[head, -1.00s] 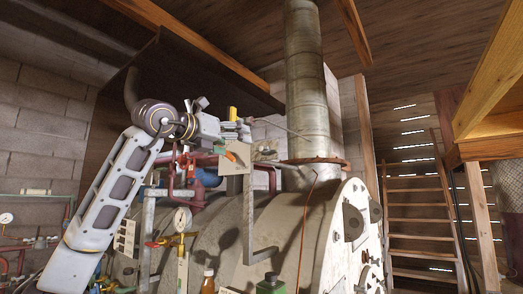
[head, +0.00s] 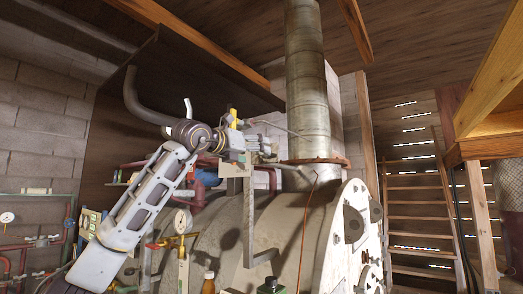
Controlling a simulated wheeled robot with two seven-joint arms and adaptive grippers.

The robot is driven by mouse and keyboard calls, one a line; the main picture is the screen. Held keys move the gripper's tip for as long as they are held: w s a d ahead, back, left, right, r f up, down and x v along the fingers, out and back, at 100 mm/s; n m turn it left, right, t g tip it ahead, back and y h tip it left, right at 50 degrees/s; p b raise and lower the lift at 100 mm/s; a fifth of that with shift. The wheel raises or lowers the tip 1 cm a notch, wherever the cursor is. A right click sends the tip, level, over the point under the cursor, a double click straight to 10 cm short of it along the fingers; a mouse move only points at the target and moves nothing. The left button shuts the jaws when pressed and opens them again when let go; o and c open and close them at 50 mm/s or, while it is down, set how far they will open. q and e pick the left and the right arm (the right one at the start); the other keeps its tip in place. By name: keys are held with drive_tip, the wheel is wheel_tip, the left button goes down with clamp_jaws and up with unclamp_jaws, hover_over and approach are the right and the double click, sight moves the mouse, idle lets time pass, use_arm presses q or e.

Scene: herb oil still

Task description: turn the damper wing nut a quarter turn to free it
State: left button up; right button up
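The grey metal flue pipe (head: 307,85) rises from the top of the boiler. A thin rod (head: 284,129) meets its side low down, at damper height. I cannot make out the wing nut itself; it is too small or hidden. My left gripper (head: 266,145) comes in from the left and points right, just short of the pipe in the picture, a little below the rod. Its fingers are too small and overlapped to tell whether they are open or shut, or touching anything. My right gripper is not in view.
The pale boiler (head: 290,225) fills the middle below the pipe. A rusty flange (head: 318,162) rings the pipe's foot. A grey upright bracket (head: 249,215) stands below my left gripper. A pressure gauge (head: 182,221) and a brown bottle (head: 208,283) are lower left. Wooden stairs (head: 418,215) are at right.

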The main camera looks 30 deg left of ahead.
use_arm(q)
drive_tip(key=shift+w+d+p, duration=0.15)
drive_tip(key=shift+w+p, duration=0.6)
drive_tip(key=shift+w, duration=1.65)
drive_tip(key=c, duration=1)
